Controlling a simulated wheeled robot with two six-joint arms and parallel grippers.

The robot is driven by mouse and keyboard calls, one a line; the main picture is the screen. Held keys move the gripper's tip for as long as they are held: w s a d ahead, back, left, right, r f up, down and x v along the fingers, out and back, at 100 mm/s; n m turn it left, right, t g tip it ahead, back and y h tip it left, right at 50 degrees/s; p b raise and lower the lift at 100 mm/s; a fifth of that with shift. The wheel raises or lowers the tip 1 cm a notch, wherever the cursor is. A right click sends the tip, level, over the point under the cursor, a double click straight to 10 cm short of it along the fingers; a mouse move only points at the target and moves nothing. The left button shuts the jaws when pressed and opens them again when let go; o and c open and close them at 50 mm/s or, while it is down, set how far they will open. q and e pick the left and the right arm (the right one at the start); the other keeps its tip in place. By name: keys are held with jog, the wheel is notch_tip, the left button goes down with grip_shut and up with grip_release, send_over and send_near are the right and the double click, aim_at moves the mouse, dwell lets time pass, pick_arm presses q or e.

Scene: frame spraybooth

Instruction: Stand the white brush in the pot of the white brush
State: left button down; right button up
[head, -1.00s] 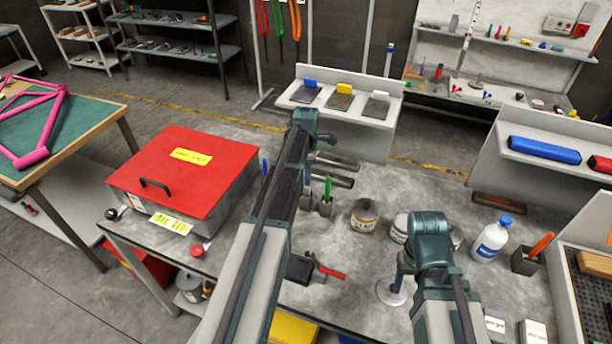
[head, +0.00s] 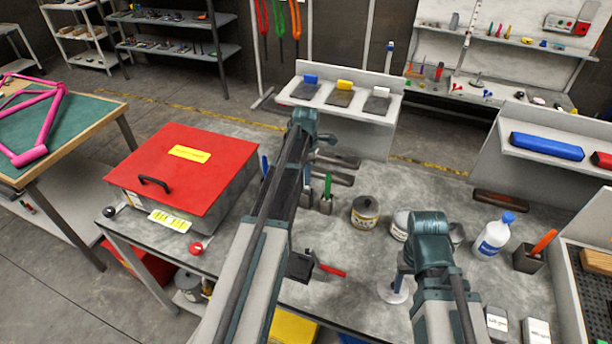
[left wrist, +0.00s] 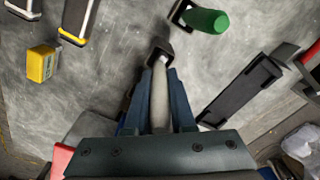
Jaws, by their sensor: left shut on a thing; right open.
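My left gripper (left wrist: 160,85) is shut on the white brush (left wrist: 160,100), whose pale handle runs between the fingers in the left wrist view. A small dark pot (left wrist: 160,47) sits at the far end of the handle there. I cannot tell whether the brush tip is inside it or just over it.
A green brush (head: 327,185) stands in its pot close by, also in the left wrist view (left wrist: 207,20). A red-lidded box (head: 175,175) is at left. A tin (head: 365,211), white bottle (head: 493,238) and orange-handled brush (head: 543,242) stand at right. A red-handled tool (head: 330,268) lies in front.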

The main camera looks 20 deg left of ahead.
pick_arm(q)
jog(key=shift+f+b, duration=0.6)
jog(key=shift+f, duration=0.05)
jog(key=c, duration=0.7)
grip_release()
notch_tip(320, 180, up, 14)
jog(key=p, duration=1.4)
jog(key=shift+f, duration=0.15)
